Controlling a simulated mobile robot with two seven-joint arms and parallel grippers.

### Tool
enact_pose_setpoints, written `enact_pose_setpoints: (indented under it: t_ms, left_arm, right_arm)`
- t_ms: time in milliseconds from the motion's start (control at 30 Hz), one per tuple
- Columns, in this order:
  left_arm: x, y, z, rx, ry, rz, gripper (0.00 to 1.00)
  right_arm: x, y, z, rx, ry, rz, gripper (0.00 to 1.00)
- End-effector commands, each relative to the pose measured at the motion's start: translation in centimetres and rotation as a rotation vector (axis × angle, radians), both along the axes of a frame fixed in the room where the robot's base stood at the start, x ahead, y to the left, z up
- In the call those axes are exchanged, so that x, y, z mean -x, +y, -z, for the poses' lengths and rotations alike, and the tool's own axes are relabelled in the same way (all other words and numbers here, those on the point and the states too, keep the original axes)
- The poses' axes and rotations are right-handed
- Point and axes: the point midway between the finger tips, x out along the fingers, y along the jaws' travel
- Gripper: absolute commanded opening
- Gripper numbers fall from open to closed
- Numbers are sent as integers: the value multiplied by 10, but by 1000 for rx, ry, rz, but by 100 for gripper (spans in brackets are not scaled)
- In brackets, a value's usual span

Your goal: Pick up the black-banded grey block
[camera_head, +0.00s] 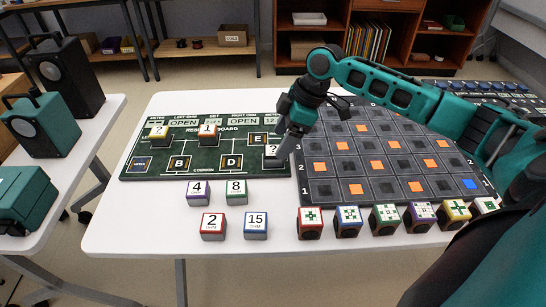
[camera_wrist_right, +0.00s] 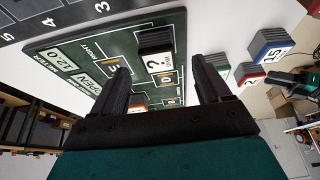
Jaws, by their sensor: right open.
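A grey block with a black band and a "?" on its white face (camera_head: 273,153) sits at the right end of the green resistor board (camera_head: 225,166). In the right wrist view the "?" block (camera_wrist_right: 156,42) stands on the board, beyond and between my fingertips. My right gripper (camera_head: 284,147) reaches down from the right, close above this block and partly over it. The right gripper (camera_wrist_right: 160,66) is open, with nothing between its fingers. I cannot tell the exact gap to the block. My left gripper is in neither view.
Another "?" block (camera_head: 158,132) and an orange-red "1" block (camera_head: 208,131) stand on the board. Several numbered blocks, including the blue-banded "15" (camera_head: 256,225), stand in front. A dark grid board (camera_head: 323,190) lies to the right, with a row of patterned blocks before it.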

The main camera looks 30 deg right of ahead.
Motion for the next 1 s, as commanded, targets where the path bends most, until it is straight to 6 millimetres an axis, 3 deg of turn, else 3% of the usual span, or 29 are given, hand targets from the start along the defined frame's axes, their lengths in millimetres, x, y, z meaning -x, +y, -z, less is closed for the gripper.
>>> enact_pose_setpoints:
  t_ms: [167, 433, 700, 1000]
  left_arm:
    - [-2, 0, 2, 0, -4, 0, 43]
    - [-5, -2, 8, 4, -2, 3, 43]
    - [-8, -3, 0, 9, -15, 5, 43]
    - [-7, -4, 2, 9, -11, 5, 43]
  right_arm:
    - [-3, 5, 11, -1, 0, 0, 77]
    - [-13, 19, 46, -1, 0, 0, 77]
    - [-14, 19, 49, 1, 0, 0, 76]
    - [-14, 19, 48, 0, -1, 0, 47]
